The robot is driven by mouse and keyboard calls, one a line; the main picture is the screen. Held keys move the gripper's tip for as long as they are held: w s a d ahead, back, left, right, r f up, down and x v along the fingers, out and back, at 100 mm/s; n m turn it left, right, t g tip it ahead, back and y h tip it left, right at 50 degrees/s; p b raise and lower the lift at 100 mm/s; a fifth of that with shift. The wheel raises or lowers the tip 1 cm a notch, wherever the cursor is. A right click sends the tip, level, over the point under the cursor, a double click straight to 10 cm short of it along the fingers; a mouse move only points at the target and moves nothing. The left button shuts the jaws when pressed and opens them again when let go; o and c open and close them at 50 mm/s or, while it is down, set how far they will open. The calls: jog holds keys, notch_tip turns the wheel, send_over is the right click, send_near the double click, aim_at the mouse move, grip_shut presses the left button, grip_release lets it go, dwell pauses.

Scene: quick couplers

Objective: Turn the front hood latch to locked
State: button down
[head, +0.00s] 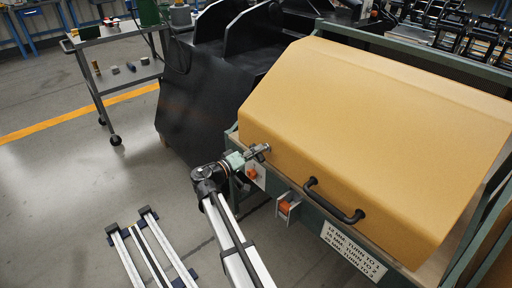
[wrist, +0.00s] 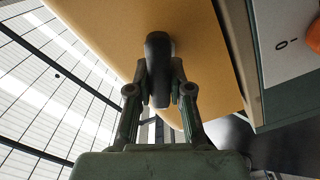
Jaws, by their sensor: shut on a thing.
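The tan hood (head: 375,130) is down over its green-framed bench. My gripper (head: 259,153) is at the hood's lower left corner, beside its front edge. In the wrist view my gripper (wrist: 159,90) is shut on a dark, rounded handle (wrist: 158,52), which appears to be the front hood latch. The handle stands lengthwise between the two fingers, with the tan hood (wrist: 105,30) behind it. In the head view the latch is mostly hidden by the fingers, and I cannot tell its locked or unlocked position.
An orange knob (head: 252,173) on a pale plate sits just below my gripper; another orange part (head: 285,207) is to its right. A black curved hood handle (head: 335,203) and a lettered sign (head: 353,250) are farther right. A black machine (head: 200,105) stands behind.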

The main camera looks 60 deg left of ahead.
jog(key=n+p, duration=0.3)
jog(key=n, duration=0.1)
jog(key=shift+f+n+p, duration=0.15)
jog(key=shift+n+p, duration=0.4)
jog(key=shift+n, duration=0.45)
jog(key=c, duration=1)
grip_release()
jog(key=shift+c, duration=0.2)
jog(key=shift+s, duration=0.1)
jog(key=s+d, duration=0.1)
jog(key=s, duration=1)
jog(key=shift+s, duration=0.35)
jog(key=shift+d, duration=0.1)
